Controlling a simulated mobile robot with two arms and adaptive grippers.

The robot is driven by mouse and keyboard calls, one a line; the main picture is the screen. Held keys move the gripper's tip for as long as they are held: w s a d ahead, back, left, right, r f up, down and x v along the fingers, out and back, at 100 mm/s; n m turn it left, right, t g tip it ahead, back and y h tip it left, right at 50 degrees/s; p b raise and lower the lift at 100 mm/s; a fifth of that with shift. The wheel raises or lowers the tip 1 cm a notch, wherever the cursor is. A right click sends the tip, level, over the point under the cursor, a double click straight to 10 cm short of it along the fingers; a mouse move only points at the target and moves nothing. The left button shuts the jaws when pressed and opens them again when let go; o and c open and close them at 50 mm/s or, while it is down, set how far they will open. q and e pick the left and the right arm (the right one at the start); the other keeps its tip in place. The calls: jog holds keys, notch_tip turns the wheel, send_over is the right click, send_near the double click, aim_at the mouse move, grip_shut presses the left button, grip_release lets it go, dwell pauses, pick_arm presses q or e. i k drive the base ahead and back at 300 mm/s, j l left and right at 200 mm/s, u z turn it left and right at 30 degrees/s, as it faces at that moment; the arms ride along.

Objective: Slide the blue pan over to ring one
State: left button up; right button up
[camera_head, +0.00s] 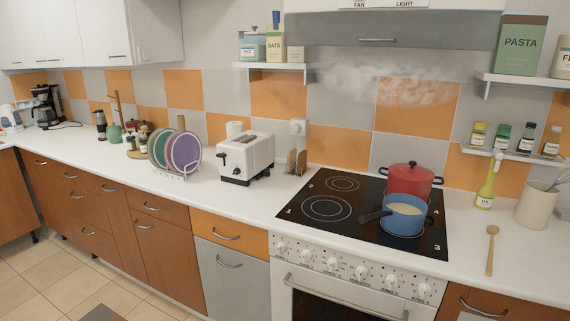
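The blue pan (404,225) stands on the front right of the black hob, near the mark 3. It holds something pale and creamy, and its dark handle points left towards ring one. Ring one (327,208), beside the mark 1, is the front left ring and is bare. The hob (350,238) is set in the white counter. A red pot (409,180) with its lid on stands just behind the blue pan and is partly hidden by it. Neither of my grippers is in view.
The back left ring (342,184) is also bare. A white toaster (246,160) and slices in a rack (296,162) stand left of the hob. A wooden spoon (491,252), an oil bottle (486,182) and a utensil pot (537,205) are on the right. Steam hangs above.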

aim_at(401, 214)
jog(key=l+u, duration=0.15)
jog(key=l, duration=1.5)
